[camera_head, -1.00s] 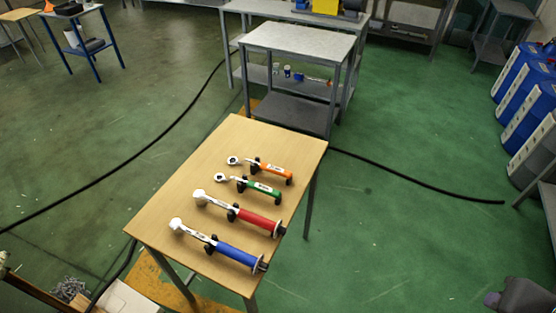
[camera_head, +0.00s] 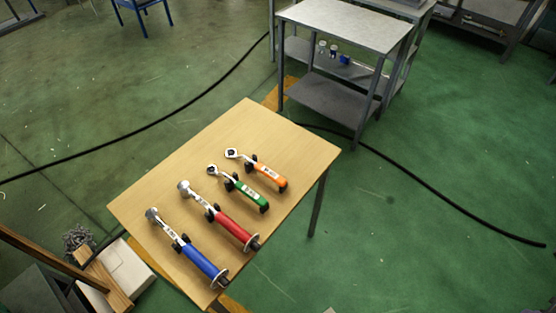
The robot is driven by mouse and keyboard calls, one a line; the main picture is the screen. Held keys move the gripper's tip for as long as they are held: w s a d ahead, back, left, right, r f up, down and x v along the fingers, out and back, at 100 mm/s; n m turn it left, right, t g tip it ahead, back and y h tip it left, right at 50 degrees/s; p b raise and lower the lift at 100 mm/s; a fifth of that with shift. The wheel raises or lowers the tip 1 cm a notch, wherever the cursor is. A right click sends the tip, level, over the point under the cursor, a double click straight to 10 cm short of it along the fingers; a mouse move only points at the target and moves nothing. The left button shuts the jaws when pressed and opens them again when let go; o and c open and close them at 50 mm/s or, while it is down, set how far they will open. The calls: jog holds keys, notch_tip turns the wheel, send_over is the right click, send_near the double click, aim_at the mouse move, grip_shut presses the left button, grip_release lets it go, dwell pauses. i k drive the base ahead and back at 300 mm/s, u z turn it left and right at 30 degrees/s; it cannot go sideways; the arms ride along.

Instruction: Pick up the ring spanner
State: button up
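Four tools lie side by side on holders on a wooden table (camera_head: 150,200). The orange-handled tool (camera_head: 268,175) is farthest back and its head looks like a closed ring, as on a ring spanner. The green-handled tool (camera_head: 248,194) in front of it has a similar small head, too small to tell whether it is closed. A red-handled tool (camera_head: 232,227) and a blue-handled tool (camera_head: 202,262) with thicker, rounder heads lie nearer. All heads point to the upper left and handles to the lower right. My gripper is not in view.
A grey metal shelf table (camera_head: 345,25) stands behind the wooden table, with small items on its lower shelf. Black cables (camera_head: 430,195) run over the green floor. A white box (camera_head: 125,268) and wooden beams lie at lower left. The floor to the right is open.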

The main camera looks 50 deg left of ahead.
aim_at(270, 174)
jog(key=i, duration=1.5)
jog(key=u, duration=3.8)
